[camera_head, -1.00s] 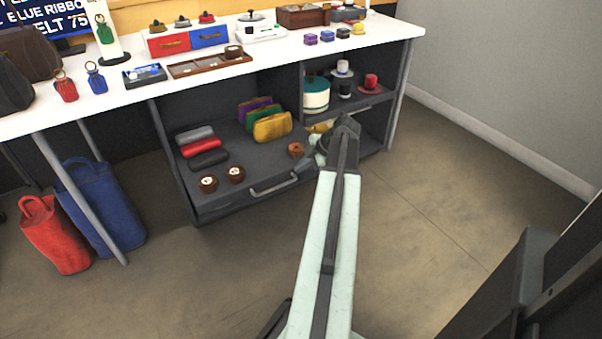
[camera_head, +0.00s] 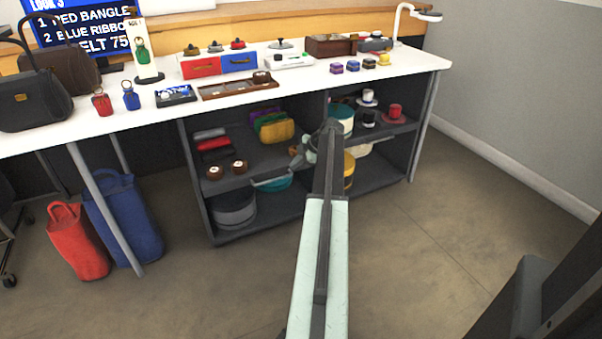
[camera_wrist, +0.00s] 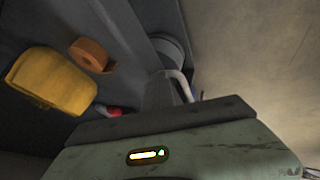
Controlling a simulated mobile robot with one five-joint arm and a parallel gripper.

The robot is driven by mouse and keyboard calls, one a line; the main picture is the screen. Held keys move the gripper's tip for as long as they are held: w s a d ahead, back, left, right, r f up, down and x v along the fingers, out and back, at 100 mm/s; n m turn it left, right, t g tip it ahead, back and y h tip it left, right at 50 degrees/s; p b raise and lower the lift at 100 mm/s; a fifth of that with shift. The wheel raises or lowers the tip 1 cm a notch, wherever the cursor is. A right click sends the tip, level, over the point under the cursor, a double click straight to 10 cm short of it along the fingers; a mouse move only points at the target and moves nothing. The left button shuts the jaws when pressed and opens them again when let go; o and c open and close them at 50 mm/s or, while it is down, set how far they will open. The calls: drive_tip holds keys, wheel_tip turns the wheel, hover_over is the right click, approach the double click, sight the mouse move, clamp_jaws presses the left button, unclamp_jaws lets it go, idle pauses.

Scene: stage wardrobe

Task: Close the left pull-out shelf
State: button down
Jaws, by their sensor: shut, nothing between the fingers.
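The left pull-out shelf (camera_head: 262,163) is a dark grey board in the left bay under the white counter, with a light bar handle (camera_head: 272,182) on its front edge. The shelf front sits near the front of the bay. The handle also shows in the wrist view (camera_wrist: 181,84). My gripper (camera_head: 309,152) is shut and empty, at the right end of the shelf front, right of the handle. My arm hides part of it, and I cannot tell whether it touches the shelf.
On the shelf are dark and red rolls, two brown round items (camera_head: 227,170), an orange-brown roll (camera_wrist: 90,55) and purple, green and yellow pouches (camera_head: 277,131). Grey round boxes (camera_head: 234,208) sit below. The right bay holds hats (camera_head: 393,113) and boxes. The floor in front is clear.

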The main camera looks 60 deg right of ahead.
sight(283, 160)
drive_tip(key=w+d, duration=0.2)
drive_tip(key=w, duration=0.1)
drive_tip(key=w+d, duration=0.1)
drive_tip(key=w, duration=0.1)
drive_tip(key=shift+d, duration=0.1)
drive_tip(key=shift+w+d+r, duration=0.1)
drive_tip(key=shift+w+d, duration=0.05)
drive_tip(key=shift+w, duration=0.15)
drive_tip(key=shift+w, duration=0.15)
drive_tip(key=shift+s+a, duration=0.2)
drive_tip(key=shift+a, duration=0.15)
drive_tip(key=s, duration=0.1)
drive_tip(key=s+a, duration=0.1)
drive_tip(key=s+a+r+p, duration=0.1)
drive_tip(key=s, duration=0.1)
drive_tip(key=shift+a, duration=0.1)
drive_tip(key=p+v, duration=0.7)
drive_tip(key=v, duration=0.2)
drive_tip(key=shift+s+d+f, duration=0.2)
drive_tip(key=shift+s+d, duration=0.1)
